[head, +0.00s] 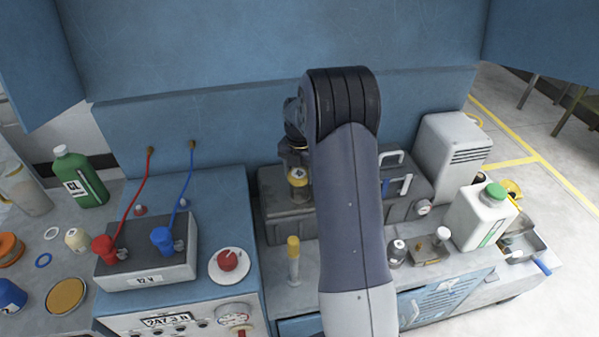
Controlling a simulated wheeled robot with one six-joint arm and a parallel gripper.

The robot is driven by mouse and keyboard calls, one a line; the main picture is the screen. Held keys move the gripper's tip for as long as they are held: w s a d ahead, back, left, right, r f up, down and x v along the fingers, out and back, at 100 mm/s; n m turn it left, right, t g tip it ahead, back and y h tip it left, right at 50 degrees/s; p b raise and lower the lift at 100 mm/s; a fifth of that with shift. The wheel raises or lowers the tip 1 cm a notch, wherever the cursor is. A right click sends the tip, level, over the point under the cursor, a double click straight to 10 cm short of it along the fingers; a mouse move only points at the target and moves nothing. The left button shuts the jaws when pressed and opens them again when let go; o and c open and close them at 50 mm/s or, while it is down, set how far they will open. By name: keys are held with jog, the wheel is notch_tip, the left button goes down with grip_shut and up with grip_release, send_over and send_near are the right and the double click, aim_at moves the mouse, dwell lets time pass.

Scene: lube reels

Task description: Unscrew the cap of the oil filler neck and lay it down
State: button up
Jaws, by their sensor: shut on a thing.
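My gripper (295,160) points down over the grey metal unit at the back of the bench, partly hidden behind my own arm. It is shut on a yellow cap (298,178) with a dark mark on its top. The cap is at the left part of the grey unit (281,216). The filler neck under the cap is hidden or too small to make out. I cannot tell whether the cap still sits on the neck or is clear of it.
A yellow-topped bottle (293,262) stands in front of the unit. Right of my arm are a small grey bottle (396,253), a small tray (431,248) and a white jug (479,218). A battery (150,265) with red and blue clamps is at left. Bare bench shows around the yellow-topped bottle.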

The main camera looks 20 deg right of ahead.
jog(key=shift+s+f, duration=0.2)
jog(key=shift+f, duration=0.15)
jog(key=n, duration=0.5)
jog(key=shift+a, duration=0.15)
jog(key=o, duration=0.6)
jog(key=shift+c, duration=0.2)
jog(key=o, duration=0.8)
jog(key=shift+w+r, duration=0.2)
jog(key=shift+w, duration=0.05)
